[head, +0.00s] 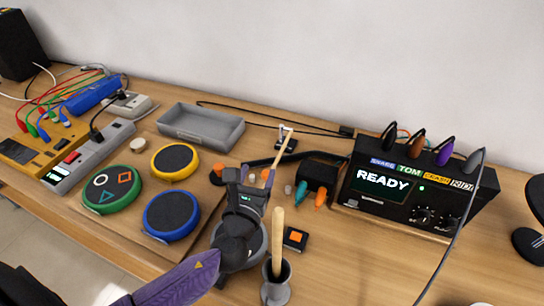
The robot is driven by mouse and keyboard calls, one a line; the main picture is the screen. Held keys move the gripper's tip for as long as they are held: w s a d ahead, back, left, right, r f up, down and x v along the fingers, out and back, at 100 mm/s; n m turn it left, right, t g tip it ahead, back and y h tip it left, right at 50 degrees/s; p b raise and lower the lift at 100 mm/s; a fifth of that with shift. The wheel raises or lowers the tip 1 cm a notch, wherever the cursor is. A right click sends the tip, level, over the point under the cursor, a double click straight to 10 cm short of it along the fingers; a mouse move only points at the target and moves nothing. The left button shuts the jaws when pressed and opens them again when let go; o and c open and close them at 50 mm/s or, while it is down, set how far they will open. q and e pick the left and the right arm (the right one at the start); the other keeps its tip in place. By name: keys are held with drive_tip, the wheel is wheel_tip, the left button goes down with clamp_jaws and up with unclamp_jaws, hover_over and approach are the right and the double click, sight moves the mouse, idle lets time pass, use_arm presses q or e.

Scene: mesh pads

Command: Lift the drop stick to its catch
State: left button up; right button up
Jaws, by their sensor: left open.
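A thin pale wooden stick (270,167), which looks like the drop stick, slants up from beside my left gripper to a small white catch (284,130) on a dark block. Its upper end overlaps the catch in the picture; I cannot tell whether it is held there. My left gripper (248,179) is open at the stick's lower part, and its wrist hides what lies below. A second, thicker wooden stick (277,238) stands upright in a grey holder (275,290) in front. My right gripper is out of view.
Green (111,190), yellow (175,161) and blue (171,215) round pads lie left of my arm, with a grey tray (201,127) behind. A black module reading READY (400,190) stands to the right, with cables. The table front right is mostly clear.

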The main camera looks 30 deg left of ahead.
use_arm(q)
drive_tip(key=b, duration=0.6)
approach(265, 179)
drive_tip(key=x, duration=0.3)
drive_tip(key=shift+w+a+f, duration=0.1)
drive_tip(key=shift+w+f, duration=0.15)
drive_tip(key=shift+w, duration=0.05)
drive_tip(key=x, duration=0.3)
drive_tip(key=shift+r, duration=0.25)
drive_tip(key=b+x, duration=0.1)
drive_tip(key=x, duration=0.2)
drive_tip(key=shift+w, duration=0.35)
drive_tip(key=shift+w+a, duration=0.1)
drive_tip(key=shift+w, duration=0.3)
drive_tip(key=shift+r, duration=0.1)
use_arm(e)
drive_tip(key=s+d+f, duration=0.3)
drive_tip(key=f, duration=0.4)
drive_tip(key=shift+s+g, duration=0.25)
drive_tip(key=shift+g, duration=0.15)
use_arm(q)
drive_tip(key=c, duration=0.6)
clamp_jaws()
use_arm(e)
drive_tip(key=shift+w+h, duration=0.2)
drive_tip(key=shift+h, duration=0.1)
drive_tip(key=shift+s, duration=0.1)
